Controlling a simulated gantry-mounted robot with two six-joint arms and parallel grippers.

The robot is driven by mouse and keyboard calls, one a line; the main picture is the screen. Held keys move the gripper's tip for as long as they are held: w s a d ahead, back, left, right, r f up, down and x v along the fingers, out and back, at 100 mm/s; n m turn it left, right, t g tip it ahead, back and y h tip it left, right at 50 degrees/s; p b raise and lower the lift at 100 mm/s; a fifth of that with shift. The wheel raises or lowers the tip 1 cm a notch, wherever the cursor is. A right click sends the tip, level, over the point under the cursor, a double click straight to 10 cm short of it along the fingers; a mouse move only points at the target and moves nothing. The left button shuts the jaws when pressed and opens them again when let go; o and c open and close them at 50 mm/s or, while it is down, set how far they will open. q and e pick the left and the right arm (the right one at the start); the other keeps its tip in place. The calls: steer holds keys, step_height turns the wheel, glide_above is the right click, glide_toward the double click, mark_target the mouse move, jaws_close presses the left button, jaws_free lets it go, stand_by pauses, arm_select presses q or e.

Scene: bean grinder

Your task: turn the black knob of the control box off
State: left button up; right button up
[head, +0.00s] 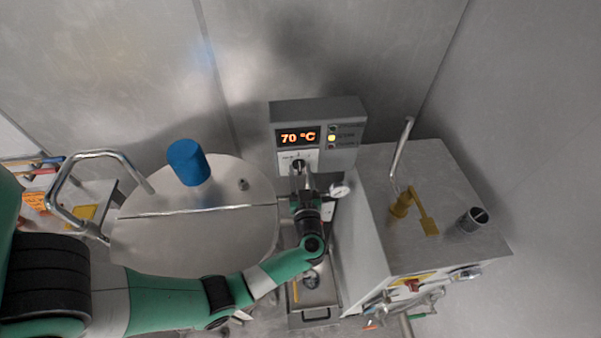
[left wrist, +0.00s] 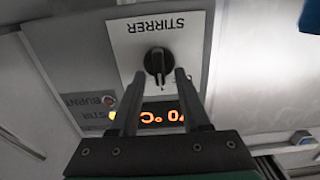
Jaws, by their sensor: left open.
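The grey control box (head: 348,108) is at the back centre of the head view, with an orange display reading 70 °C. Its black knob (head: 299,164) is on a white plate below the display, partly hidden by my left gripper (head: 303,182). In the left wrist view, the black knob (left wrist: 158,62) is on a white plate marked STIRRER. My left gripper (left wrist: 159,73) is open, with a fingertip on each side of the knob in the picture. I cannot tell whether the fingers touch it. My right gripper is not in view.
A lit yellow lamp (head: 332,138) is beside the display. A round metal lid (head: 140,232) with a blue cylinder (head: 188,162) is to the left. A metal cabinet (head: 365,215) with a yellow lever (head: 424,215) and a dark cup (head: 470,221) stands to the right.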

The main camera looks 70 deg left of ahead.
arm_select(q)
jaws_close()
steer(key=shift+n, duration=0.3)
steer(key=shift+s+n+p, duration=0.1)
steer(key=shift+n+p, duration=0.25)
steer(key=shift+n, duration=0.15)
steer(key=shift+s+n+p, duration=0.1)
steer(key=shift+n+p, duration=0.2)
steer(key=shift+n, duration=0.8)
steer(key=n, duration=0.5)
steer(key=shift+s+a+f, duration=0.1)
steer(key=shift+s+f, duration=0.05)
steer(key=shift+s, duration=0.05)
